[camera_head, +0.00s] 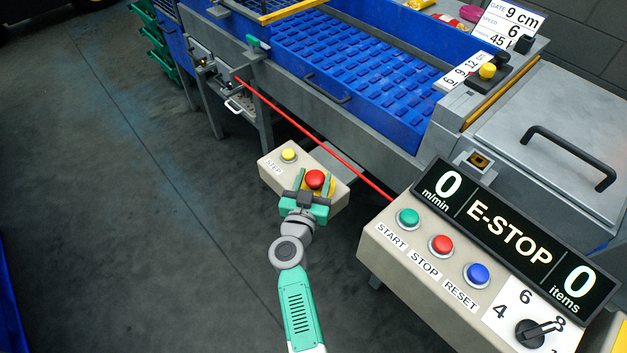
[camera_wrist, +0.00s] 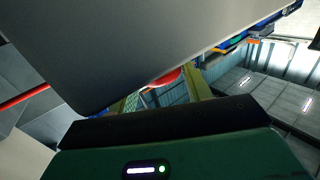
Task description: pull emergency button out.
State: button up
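The red emergency button (camera_head: 314,178) is a round mushroom cap on top of a small beige box (camera_head: 270,172), with yellow around it. My gripper (camera_head: 314,184) is at this button, with yellow parts on both sides of the cap. In the wrist view, part of the red cap (camera_wrist: 166,77) shows between yellow strips, one of them a finger on the right (camera_wrist: 197,85). A large grey surface (camera_wrist: 150,40) hides much of that view. I cannot tell whether the fingers press on the cap.
A yellow STEP button (camera_head: 289,155) sits on the same box. A red cord (camera_head: 310,135) runs past it. To the right, a control panel has green, red and blue buttons and a display (camera_head: 510,232) reading "E-STOP". A blue conveyor (camera_head: 345,70) stands behind. Open floor lies left.

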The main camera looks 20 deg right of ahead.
jog(key=c, duration=0.9)
jog(key=r+p, duration=0.1)
jog(key=p, duration=0.2)
jog(key=shift+r, duration=0.35)
jog(key=o, duration=1.4)
jog(key=shift+f, duration=0.1)
